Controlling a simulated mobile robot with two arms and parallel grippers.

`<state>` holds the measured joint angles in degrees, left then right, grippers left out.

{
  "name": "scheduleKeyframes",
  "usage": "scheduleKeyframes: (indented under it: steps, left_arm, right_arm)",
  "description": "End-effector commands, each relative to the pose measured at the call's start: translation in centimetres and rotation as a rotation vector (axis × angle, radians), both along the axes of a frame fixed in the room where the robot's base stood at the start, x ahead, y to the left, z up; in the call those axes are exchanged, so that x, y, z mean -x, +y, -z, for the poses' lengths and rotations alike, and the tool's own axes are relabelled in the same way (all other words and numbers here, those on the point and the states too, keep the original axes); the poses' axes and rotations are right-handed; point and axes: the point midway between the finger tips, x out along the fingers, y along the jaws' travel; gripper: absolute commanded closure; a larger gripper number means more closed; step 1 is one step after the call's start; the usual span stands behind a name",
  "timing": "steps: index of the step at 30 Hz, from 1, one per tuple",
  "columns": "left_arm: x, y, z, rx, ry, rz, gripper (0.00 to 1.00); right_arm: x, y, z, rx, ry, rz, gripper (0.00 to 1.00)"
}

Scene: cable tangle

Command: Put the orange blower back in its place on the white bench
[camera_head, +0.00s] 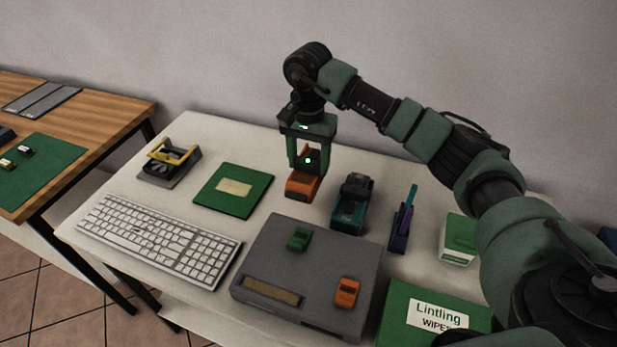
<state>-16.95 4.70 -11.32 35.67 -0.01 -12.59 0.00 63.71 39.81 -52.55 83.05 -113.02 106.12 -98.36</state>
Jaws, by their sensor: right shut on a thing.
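The orange blower (301,187) is at the back middle of the white bench (208,131), between the green board and a teal tool. My right gripper (306,168) points down over the blower and is shut on its upper part. The blower's top is partly hidden by the fingers. It is at or very near the bench surface; I cannot tell whether it touches. My left gripper is not in view.
Around it stand a green board (254,190), a teal and black tool (350,205), a pen holder (399,236), a grey case (330,262), a white keyboard (160,240) and a yellow-handled device (168,163). A wooden table (110,102) is at left.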

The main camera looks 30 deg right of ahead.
Motion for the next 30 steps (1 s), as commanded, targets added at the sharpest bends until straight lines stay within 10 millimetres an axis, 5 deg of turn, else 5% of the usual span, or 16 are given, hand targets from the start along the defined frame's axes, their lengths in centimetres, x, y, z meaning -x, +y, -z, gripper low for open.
scheduleKeyframes:
  steps: [15, 26, 27, 30]
  left_arm:
    - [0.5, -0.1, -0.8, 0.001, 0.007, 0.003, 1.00]
    - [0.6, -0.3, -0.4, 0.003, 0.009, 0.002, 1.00]
    - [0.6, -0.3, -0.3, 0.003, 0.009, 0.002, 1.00]
    - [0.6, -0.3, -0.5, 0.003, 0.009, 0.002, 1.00]
  right_arm:
    - [0.0, 0.1, 5.6, -0.002, 0.001, -0.001, 0.74]
    - [-0.1, 0.0, 6.3, -0.001, -0.002, -0.001, 0.74]
    - [0.0, 0.0, 6.4, 0.000, -0.001, -0.001, 0.39]
    - [0.0, 0.0, 6.2, -0.001, -0.001, -0.001, 0.20]
